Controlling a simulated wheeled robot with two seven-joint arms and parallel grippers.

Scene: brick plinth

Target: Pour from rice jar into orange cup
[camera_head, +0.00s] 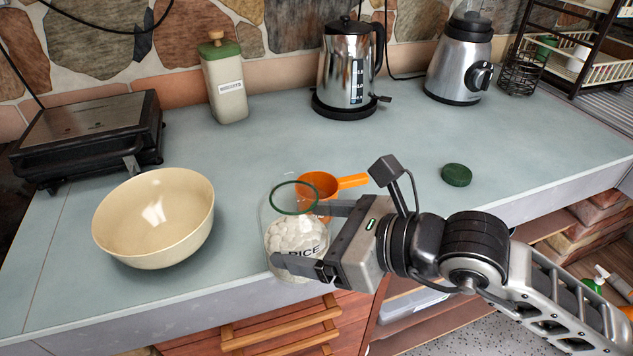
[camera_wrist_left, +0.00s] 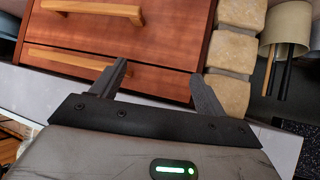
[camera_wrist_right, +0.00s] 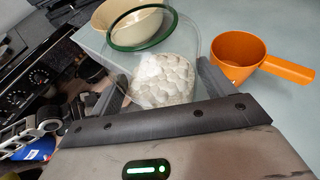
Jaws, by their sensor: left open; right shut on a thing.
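The rice jar (camera_head: 292,240) is clear glass with a green rim, white contents and a RICE label. My right gripper (camera_head: 296,238) is shut around it near the counter's front edge. The jar also shows between the fingers in the right wrist view (camera_wrist_right: 163,80), open at the top, with white pieces in its lower part. The orange cup (camera_head: 322,185) has a long handle and stands just behind the jar, partly hidden by it; it shows whole in the right wrist view (camera_wrist_right: 238,55). My left gripper (camera_wrist_left: 158,85) is open and empty, facing wooden drawers.
A cream bowl (camera_head: 155,222) stands left of the jar. A green lid (camera_head: 456,175) lies to the right. A toaster-like appliance (camera_head: 90,135), a canister (camera_head: 225,85), a kettle (camera_head: 348,65) and a blender (camera_head: 460,60) stand behind. The middle counter is clear.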

